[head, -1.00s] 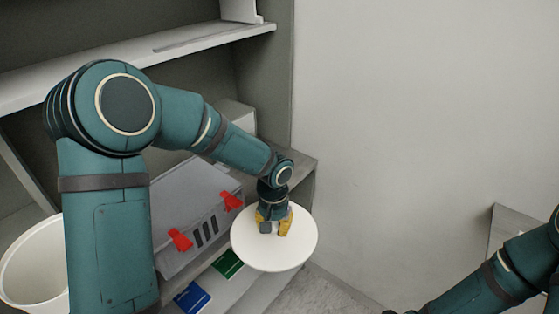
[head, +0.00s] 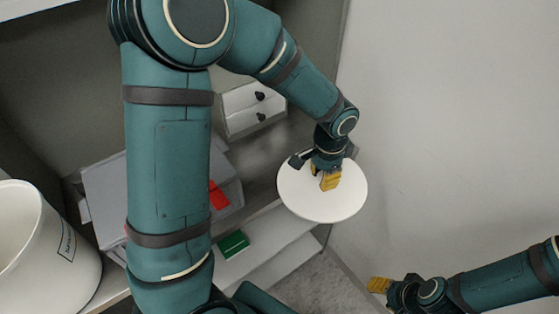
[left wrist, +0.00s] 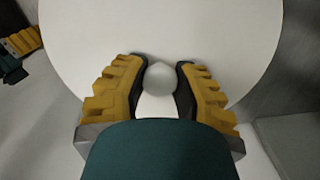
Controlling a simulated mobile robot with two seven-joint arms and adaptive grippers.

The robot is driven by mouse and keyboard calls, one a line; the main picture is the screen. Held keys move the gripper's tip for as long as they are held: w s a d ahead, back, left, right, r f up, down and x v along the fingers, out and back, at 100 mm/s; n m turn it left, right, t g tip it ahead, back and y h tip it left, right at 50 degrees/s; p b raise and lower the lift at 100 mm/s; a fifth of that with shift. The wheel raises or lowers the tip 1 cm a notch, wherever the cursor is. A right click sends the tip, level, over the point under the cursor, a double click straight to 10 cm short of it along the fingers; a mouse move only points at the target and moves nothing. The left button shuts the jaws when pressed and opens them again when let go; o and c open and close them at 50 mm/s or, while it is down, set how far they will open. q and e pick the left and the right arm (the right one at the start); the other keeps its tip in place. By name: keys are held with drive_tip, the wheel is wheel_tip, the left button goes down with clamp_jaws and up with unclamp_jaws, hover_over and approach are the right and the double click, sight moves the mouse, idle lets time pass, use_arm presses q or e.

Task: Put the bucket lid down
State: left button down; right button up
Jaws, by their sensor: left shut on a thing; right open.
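The white round bucket lid (head: 322,205) is held by my left gripper (head: 327,178) above the right end of the shelf. In the left wrist view the lid (left wrist: 90,35) fills most of the picture, and the yellow-padded fingers of my left gripper (left wrist: 160,80) are shut on its round knob (left wrist: 159,77). The white bucket (head: 40,255) stands open at the lower left, with a dark label on its side. My right gripper (head: 385,287) is at the lower right, away from the lid, open and empty.
A grey toolbox (head: 110,200) with red latches stands on the shelf, partly hidden by my left arm. A green box (head: 232,244) lies on a lower white shelf (head: 265,235). The wall is at right.

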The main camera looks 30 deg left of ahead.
use_arm(q)
drive_tip(key=shift+s+d+f+m, duration=0.1)
drive_tip(key=shift+s+f+m, duration=0.05)
drive_tip(key=shift+f+m, duration=0.25)
drive_tip(key=b, duration=0.2)
hover_over(278, 155)
drive_tip(key=shift+s+d, duration=0.15)
drive_tip(key=shift+f+b, duration=0.3)
drive_tip(key=shift+f, duration=1.35)
drive_tip(key=shift+f, duration=0.1)
drive_tip(key=shift+f, duration=0.1)
drive_tip(key=c, duration=0.8)
unclamp_jaws()
drive_tip(key=shift+o, duration=0.2)
